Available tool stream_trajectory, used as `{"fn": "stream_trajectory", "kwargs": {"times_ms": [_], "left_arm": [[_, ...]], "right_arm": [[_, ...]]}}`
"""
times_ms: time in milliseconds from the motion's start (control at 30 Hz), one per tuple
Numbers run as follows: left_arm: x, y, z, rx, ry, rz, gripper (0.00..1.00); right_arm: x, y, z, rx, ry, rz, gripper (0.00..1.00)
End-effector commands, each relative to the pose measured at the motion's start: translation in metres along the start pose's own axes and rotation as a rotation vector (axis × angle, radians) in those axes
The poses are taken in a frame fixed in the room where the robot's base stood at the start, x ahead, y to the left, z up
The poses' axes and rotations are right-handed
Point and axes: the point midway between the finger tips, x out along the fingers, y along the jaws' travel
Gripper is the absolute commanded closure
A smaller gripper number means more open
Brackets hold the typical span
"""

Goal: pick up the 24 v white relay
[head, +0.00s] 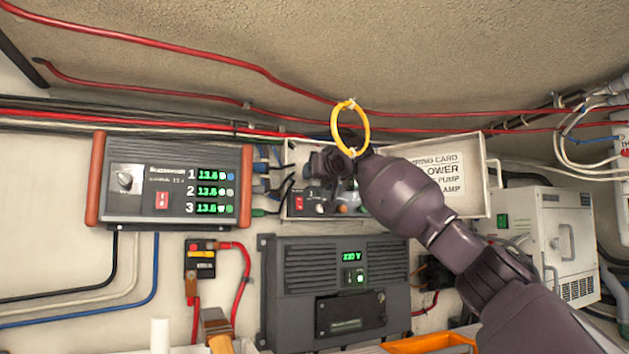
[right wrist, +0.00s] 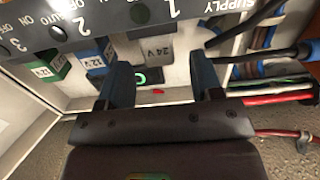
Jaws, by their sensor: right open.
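The white relay marked 24 V (right wrist: 155,51) shows upside down in the right wrist view, in a row under the dark labelled panel. My right gripper (right wrist: 160,68) is open, with one finger to each side of the relay's front. I cannot tell whether either finger touches it. In the head view my right gripper (head: 324,164) is at the open wall box (head: 284,160) and hides what lies behind it. I cannot make out the relay there. My left gripper is not in view.
Blue (right wrist: 86,58) and green (right wrist: 50,68) 12 V relays sit beside it in the right wrist view. Black cables (right wrist: 265,52) run close on the other side. The box's open lid (head: 474,168) stands right.

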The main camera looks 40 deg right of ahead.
Motion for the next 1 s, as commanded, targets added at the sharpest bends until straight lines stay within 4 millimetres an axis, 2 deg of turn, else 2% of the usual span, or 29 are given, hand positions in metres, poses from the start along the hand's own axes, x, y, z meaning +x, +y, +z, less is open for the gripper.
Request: {"fn": "stream_trajectory", "kwargs": {"times_ms": [200, 500, 867, 1000], "left_arm": [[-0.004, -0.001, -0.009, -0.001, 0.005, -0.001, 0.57], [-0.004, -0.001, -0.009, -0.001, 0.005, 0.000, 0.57], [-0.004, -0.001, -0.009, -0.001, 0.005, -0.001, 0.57], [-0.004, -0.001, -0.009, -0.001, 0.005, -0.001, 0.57]], "right_arm": [[0.021, -0.001, -0.002, 0.001, 0.002, 0.000, 0.40], [0.024, -0.001, 0.000, 0.000, 0.001, 0.000, 0.40], [0.024, 0.000, -0.001, 0.000, 0.001, 0.000, 0.93], [0.024, 0.000, -0.001, 0.000, 0.002, 0.000, 0.94]]}}
